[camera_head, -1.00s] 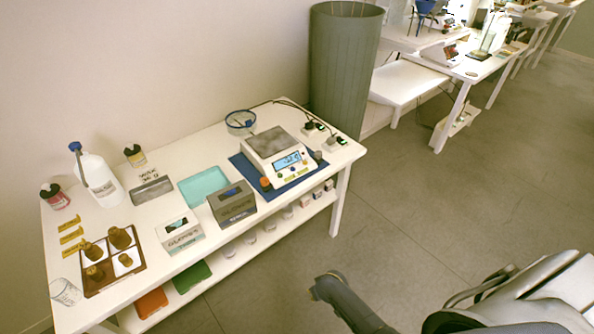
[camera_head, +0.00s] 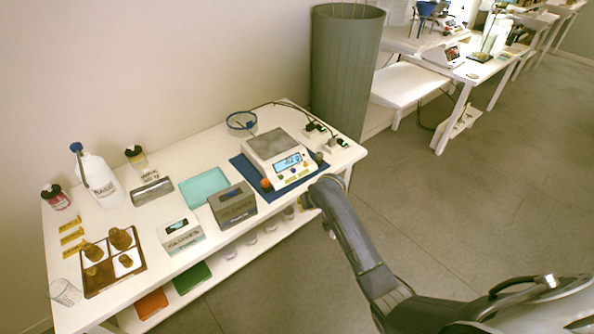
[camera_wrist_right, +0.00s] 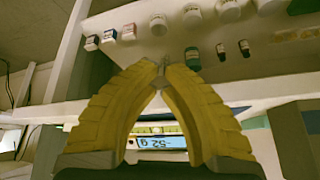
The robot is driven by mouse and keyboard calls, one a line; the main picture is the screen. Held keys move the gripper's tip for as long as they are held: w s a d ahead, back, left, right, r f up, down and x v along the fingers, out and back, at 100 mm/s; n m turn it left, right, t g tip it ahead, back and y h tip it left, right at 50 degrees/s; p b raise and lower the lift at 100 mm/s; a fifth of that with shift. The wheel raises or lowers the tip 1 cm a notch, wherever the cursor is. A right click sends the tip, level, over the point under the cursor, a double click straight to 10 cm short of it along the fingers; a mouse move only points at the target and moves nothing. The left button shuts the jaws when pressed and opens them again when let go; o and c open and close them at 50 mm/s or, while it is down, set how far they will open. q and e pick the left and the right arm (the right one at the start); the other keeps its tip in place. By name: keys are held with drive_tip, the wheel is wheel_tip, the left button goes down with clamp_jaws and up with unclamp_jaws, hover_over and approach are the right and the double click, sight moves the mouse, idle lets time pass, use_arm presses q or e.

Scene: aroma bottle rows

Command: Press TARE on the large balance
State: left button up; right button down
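The large balance (camera_head: 285,158) stands on a blue mat (camera_head: 243,168) at the right end of the white table. It has a grey weighing plate (camera_head: 269,143), a lit blue display (camera_head: 288,163) and small keys along its front edge; their labels are too small to read. My right gripper (camera_head: 304,198) is just off the table's front edge, in front of the balance and apart from it. In the right wrist view the yellow fingertips (camera_wrist_right: 160,72) meet with nothing between them. The lit display (camera_wrist_right: 160,142) shows upside down between the fingers. My left gripper is not in view.
A dark grey box (camera_head: 233,206) and a white box (camera_head: 180,234) stand left of the balance, with a turquoise tray (camera_head: 204,187) behind. The lower shelf holds small bottles and boxes (camera_wrist_right: 193,59). The floor at right is clear.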

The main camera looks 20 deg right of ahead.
sight(288, 165)
drive_tip(key=w+a+r+m+y, duration=0.1)
drive_tip(key=w+r+m+y, duration=0.1)
drive_tip(key=w+r, duration=1.2)
wheel_tip(288, 165, up, 5)
drive_tip(key=shift+w+a+f+m+y, duration=0.2)
drive_tip(key=shift+w+a+m+y, duration=0.1)
drive_tip(key=shift+m, duration=0.3)
drive_tip(key=shift+f, duration=0.1)
drive_tip(key=shift+f, duration=4.35)
drive_tip(key=shift+f, duration=0.8)
drive_tip(key=shift+r, duration=0.85)
drive_tip(key=shift+r, duration=2.45)
